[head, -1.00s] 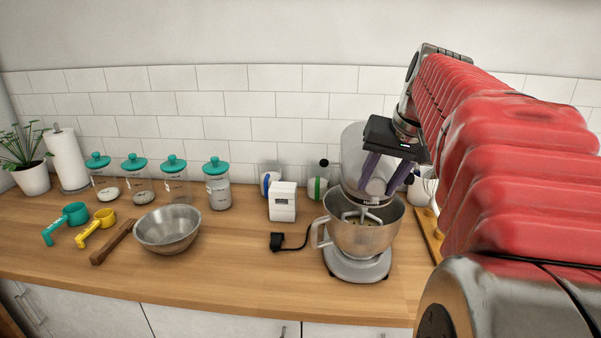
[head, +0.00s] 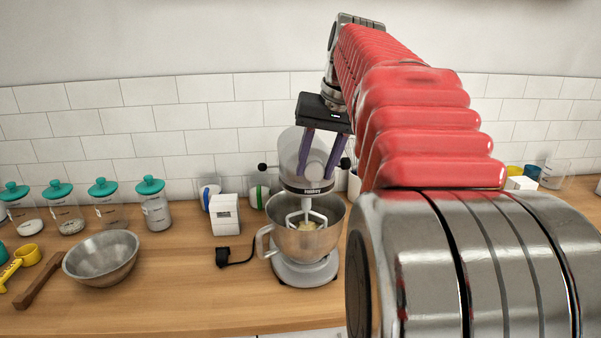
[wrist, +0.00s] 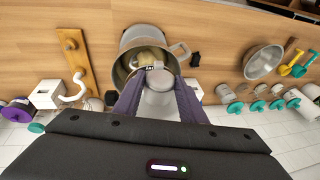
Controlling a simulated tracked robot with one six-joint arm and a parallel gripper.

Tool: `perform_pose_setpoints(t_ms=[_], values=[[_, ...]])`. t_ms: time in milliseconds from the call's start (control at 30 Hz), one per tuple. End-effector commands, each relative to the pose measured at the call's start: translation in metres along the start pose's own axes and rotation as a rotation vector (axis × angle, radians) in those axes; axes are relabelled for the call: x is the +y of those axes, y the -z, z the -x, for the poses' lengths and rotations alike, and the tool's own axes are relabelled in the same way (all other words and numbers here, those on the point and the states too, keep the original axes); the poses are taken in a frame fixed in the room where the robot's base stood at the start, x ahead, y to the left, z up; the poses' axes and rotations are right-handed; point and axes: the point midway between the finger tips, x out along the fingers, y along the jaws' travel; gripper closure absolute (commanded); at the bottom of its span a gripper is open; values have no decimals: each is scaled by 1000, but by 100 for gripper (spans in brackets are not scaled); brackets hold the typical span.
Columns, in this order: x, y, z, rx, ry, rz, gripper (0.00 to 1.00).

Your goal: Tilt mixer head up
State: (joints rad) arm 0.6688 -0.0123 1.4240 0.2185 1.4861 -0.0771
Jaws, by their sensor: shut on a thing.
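The stand mixer's grey-white head (head: 316,172) appears tilted up, with its black side knobs showing; the exact angle is hard to tell. The white beater (head: 307,215) hangs at the mouth of the steel bowl (head: 330,234), its lower part inside. The grey base (head: 308,273) stands on the counter. My gripper (head: 319,176) reaches down from above, its purple fingers shut on the mixer head, one on each side. In the wrist view the head (wrist: 160,78) sits between the fingertips (wrist: 157,92), with the bowl (wrist: 128,68) beyond.
A white box (head: 224,214) and a black plug with cord (head: 223,257) lie left of the mixer. A loose steel bowl (head: 101,258) and several teal-lidded jars (head: 155,205) stand farther left. A wooden board (wrist: 76,62) with hooks shows in the wrist view. The tiled wall is behind.

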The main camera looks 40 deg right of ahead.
Motion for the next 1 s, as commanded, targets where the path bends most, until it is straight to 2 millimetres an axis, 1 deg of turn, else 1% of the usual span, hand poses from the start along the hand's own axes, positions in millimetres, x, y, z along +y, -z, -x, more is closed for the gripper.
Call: perform_pose_setpoints(t_ms=[33, 367, 400, 667, 867, 1000], values=[[-2, 3, 2, 1, -1, 3, 100], [-5, 3, 2, -6, -1, 6, 100], [-5, 3, 2, -6, -1, 6, 62], [-5, 2, 2, -8, -1, 6, 45], [-6, 2, 2, -9, 0, 8, 45], [-6, 2, 6, -9, 0, 8, 45]])
